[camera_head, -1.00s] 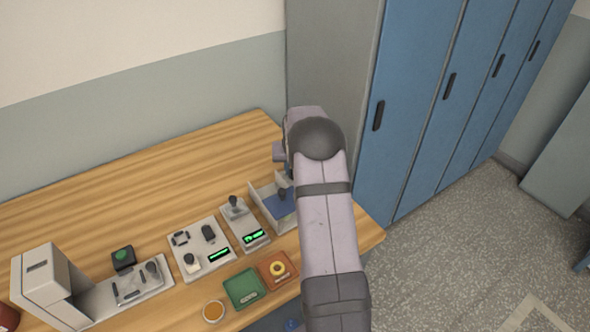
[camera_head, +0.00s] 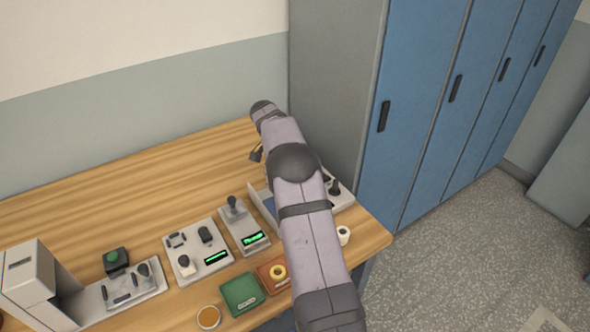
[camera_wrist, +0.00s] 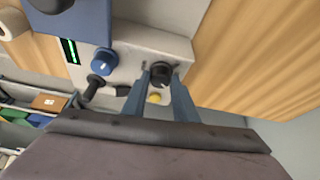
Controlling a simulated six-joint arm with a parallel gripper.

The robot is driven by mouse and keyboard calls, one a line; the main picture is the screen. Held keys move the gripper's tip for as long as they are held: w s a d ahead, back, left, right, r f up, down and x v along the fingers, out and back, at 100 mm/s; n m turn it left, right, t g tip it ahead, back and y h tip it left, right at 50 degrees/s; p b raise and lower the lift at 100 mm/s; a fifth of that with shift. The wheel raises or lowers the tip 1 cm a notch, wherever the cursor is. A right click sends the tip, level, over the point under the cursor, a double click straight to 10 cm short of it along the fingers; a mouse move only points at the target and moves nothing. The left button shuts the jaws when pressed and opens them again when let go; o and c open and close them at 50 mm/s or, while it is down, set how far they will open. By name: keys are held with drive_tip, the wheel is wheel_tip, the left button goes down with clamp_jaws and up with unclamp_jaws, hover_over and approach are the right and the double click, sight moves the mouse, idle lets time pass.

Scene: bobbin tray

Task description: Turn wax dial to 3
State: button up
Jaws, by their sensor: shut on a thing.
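In the wrist view my gripper (camera_wrist: 161,72) has its two blue-grey fingers on either side of a round black dial (camera_wrist: 161,77) on a light panel (camera_wrist: 135,45). It is shut on that dial. A blue dial (camera_wrist: 103,61) with a white pointer mark sits to the left on the same panel, near a lit green display (camera_wrist: 70,51). A yellow round part (camera_wrist: 154,98) shows between the fingers, below the black dial. No dial label or number is readable. In the head view my arm hides the fingertips and the gripped dial.
In the head view several control panels, one a grey panel with a lever (camera_head: 243,226), line the wooden table (camera_head: 130,195). A green tray (camera_head: 242,293) and a brown tray (camera_head: 271,279) lie in front. Blue lockers (camera_head: 425,100) stand right. The table's back left is clear.

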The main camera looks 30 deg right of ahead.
drive_tip(key=shift+w+m+g+p, duration=0.1)
drive_tip(key=shift+m+g+p, duration=0.2)
drive_tip(key=shift+m, duration=0.5)
drive_tip(key=o, duration=1.1)
drive_tip(key=shift+c, duration=0.2)
drive_tip(key=b+v, duration=0.1)
drive_tip(key=v, duration=0.6)
drive_tip(key=shift+r+b, duration=0.2)
drive_tip(key=shift+b, duration=0.2)
drive_tip(key=shift+a, duration=0.1)
